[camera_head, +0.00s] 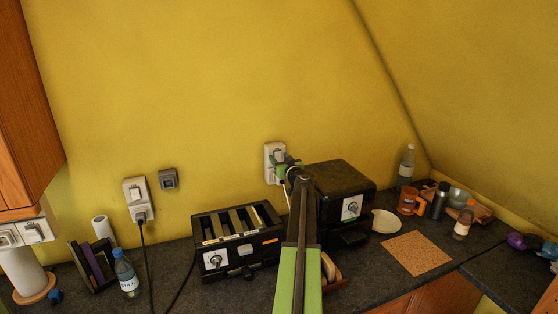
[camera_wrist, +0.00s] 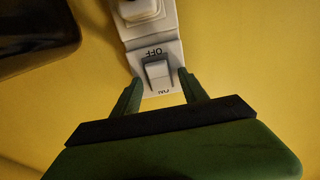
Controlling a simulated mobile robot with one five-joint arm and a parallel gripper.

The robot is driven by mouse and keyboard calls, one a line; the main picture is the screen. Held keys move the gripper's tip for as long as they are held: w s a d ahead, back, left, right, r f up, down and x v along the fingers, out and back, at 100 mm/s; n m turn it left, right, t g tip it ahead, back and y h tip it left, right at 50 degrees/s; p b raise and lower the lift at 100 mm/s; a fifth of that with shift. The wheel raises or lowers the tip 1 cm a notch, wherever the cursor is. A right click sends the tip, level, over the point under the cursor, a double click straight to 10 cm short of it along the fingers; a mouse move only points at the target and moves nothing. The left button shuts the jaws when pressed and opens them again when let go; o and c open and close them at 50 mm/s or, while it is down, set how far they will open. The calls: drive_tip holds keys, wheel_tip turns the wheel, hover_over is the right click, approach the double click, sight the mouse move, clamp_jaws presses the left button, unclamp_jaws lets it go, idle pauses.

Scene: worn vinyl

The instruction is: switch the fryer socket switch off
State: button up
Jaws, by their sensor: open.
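A white wall socket (camera_head: 273,152) is on the yellow wall just left of and behind a black box-shaped appliance (camera_head: 346,176), probably the fryer. In the wrist view the white socket plate (camera_wrist: 174,48) shows a rocker switch (camera_wrist: 157,71) between the upside-down words OFF and ON, with a white plug-like part (camera_wrist: 137,9) beyond it. My gripper (camera_wrist: 160,78) is open, its green fingertips on either side of the switch and nothing between them but the switch. In the head view my gripper (camera_head: 288,165) partly covers the socket. Fingertip contact cannot be told.
A black toaster (camera_head: 238,243) stands left of my arm. Another socket (camera_head: 138,198) with a black cord and a small grey wall box (camera_head: 168,179) are further left. A bottle (camera_head: 126,274), cork mat (camera_head: 416,252) and several jars stand on the dark counter.

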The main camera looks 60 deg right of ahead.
drive_tip(key=shift+w+d, duration=0.1)
clamp_jaws()
drive_tip(key=shift+f+b, duration=0.55)
drive_tip(key=shift+b, duration=0.7)
drive_tip(key=t+h+b, duration=0.1)
drive_tip(key=b, duration=0.2)
drive_tip(key=shift+f+t+b, duration=0.3)
drive_tip(key=shift+f+b, duration=0.05)
drive_tip(key=shift+f, duration=0.05)
drive_tip(key=t+h+b, duration=0.1)
drive_tip(key=b, duration=0.2)
drive_tip(key=shift+r+t+b, duration=0.25)
drive_tip(key=shift+t+b, duration=0.1)
drive_tip(key=shift+t, duration=0.05)
drive_tip(key=shift+r, duration=0.15)
